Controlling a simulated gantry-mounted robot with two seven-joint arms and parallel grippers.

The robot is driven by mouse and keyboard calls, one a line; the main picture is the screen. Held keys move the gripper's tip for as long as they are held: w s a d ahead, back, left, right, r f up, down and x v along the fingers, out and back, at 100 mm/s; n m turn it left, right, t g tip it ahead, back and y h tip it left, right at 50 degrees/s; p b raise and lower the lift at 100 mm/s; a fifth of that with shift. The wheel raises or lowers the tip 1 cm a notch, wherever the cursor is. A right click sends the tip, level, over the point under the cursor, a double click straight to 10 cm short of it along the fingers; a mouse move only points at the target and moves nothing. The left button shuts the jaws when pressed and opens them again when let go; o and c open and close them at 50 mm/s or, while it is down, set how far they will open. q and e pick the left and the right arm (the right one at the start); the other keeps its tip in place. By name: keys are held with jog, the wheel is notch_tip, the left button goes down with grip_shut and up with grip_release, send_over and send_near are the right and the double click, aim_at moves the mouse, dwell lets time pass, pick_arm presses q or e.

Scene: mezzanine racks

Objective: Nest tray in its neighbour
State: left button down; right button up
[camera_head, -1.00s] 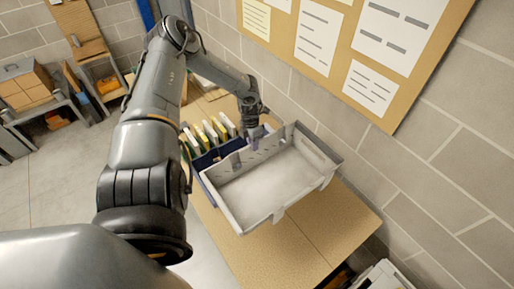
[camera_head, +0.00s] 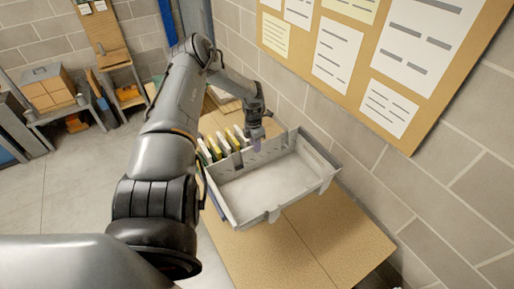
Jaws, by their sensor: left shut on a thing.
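A light grey, empty open tray (camera_head: 266,182) is in the middle of the head view, with raised walls and a notched near rim. My left gripper (camera_head: 257,140) is shut on its far-left wall, one finger showing inside the tray. A row of upright yellow, white and dark folders (camera_head: 225,142) stands just beyond that wall. A dark blue edge (camera_head: 213,197) shows at the tray's left side, apparently the bin with the folders; the tray hides most of it. I cannot tell whether the tray touches the table or the bin. My right gripper is not in view.
The tan table (camera_head: 300,240) is bare in front and to the right of the tray. A block wall with a notice board (camera_head: 370,50) rises close on the right. A low bench with a cardboard box (camera_head: 50,88) stands at the far left.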

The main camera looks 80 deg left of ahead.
pick_arm(q)
jog(key=s+a+b, duration=0.5)
jog(key=a+b, duration=0.4)
jog(key=a, duration=0.2)
jog(key=shift+s+a+b, duration=0.25)
jog(key=shift+a+b, duration=0.15)
dwell(0.3)
jog(key=shift+r, duration=0.1)
